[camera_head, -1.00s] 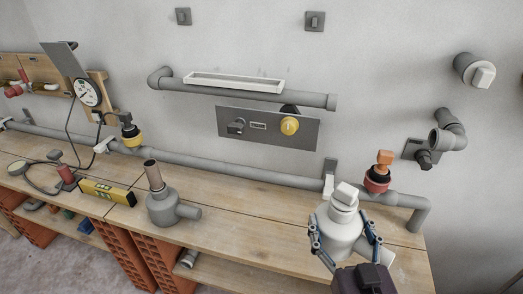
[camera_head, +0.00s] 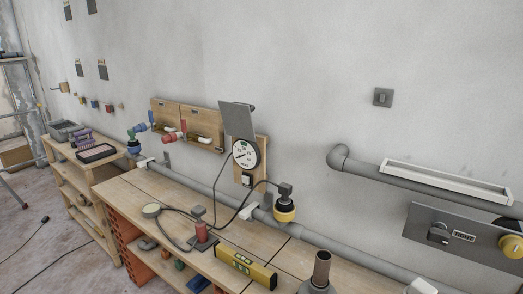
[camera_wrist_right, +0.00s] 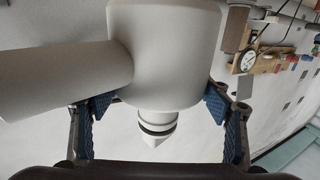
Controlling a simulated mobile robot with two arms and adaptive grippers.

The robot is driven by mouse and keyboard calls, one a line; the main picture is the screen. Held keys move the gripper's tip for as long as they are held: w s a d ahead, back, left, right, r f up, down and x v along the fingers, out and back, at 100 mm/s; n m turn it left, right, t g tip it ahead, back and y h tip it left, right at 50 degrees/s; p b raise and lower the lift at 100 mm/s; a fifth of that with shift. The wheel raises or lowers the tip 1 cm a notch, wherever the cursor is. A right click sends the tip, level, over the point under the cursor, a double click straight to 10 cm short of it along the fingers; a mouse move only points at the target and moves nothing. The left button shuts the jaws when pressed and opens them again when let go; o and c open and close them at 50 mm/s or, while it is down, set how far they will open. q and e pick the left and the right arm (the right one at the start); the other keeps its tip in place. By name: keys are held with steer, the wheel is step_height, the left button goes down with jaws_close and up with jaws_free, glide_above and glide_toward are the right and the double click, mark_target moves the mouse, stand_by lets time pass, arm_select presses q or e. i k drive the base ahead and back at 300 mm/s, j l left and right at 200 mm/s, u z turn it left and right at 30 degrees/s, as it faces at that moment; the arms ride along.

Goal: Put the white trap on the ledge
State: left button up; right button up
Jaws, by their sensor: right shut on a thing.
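The white trap (camera_wrist_right: 165,50) fills the upper middle of the right wrist view, with its side pipe pointing left. My right gripper (camera_wrist_right: 157,104) is shut on it, with a blue-padded finger on each side of its body. The trap and the right gripper are outside the head view. A narrow white tray-like ledge (camera_head: 447,183) sits along the grey wall pipe at the right of the head view. It looks empty. My left gripper is not in view.
The wooden bench (camera_head: 128,197) runs along the wall. On it are a yellow level (camera_head: 245,268) and a grey fitting with a brown pipe (camera_head: 321,271), partly cut off. A gauge (camera_head: 245,153) with hanging cables stands behind. A grey panel (camera_head: 465,238) is below the ledge.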

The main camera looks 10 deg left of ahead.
mark_target(118, 187)
steer(key=i+j+u, duration=0.2)
steer(key=j, duration=0.5)
steer(key=i+j+u, duration=0.2)
steer(key=i+j, duration=0.15)
steer(key=j, duration=0.35)
steer(key=i+j+u, duration=0.2)
steer(key=i+j, duration=0.15)
steer(key=j, duration=0.25)
steer(key=i+j+u, duration=0.2)
steer(key=i+j, duration=0.2)
steer(key=j, duration=0.2)
steer(key=i+j+u, duration=0.15)
steer(key=i+j, duration=0.65)
steer(key=j, duration=0.1)
